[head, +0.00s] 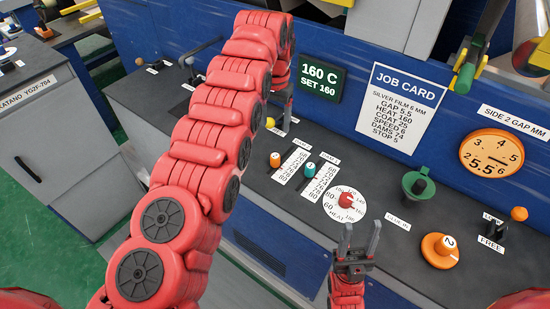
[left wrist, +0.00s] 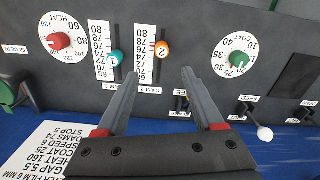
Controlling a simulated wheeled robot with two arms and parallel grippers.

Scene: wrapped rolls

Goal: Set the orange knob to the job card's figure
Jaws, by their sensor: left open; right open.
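The job card (head: 402,103) on the blue wall reads gap 5.5, heat 160, coat 25, speed 6, dams 74, stop 5. An orange slider knob marked 2 (left wrist: 162,48) stands beside the DAM 2 scale (left wrist: 143,55); it also shows in the head view (head: 275,160). Its exact reading is too small to tell. My right gripper (head: 357,242) is open and empty in front of the HEAT dial.
A teal knob marked 1 (left wrist: 115,58) stands close beside the orange slider. An orange gap dial (head: 491,153) shows 5.5. A green COAT knob (left wrist: 237,60) is nearby.

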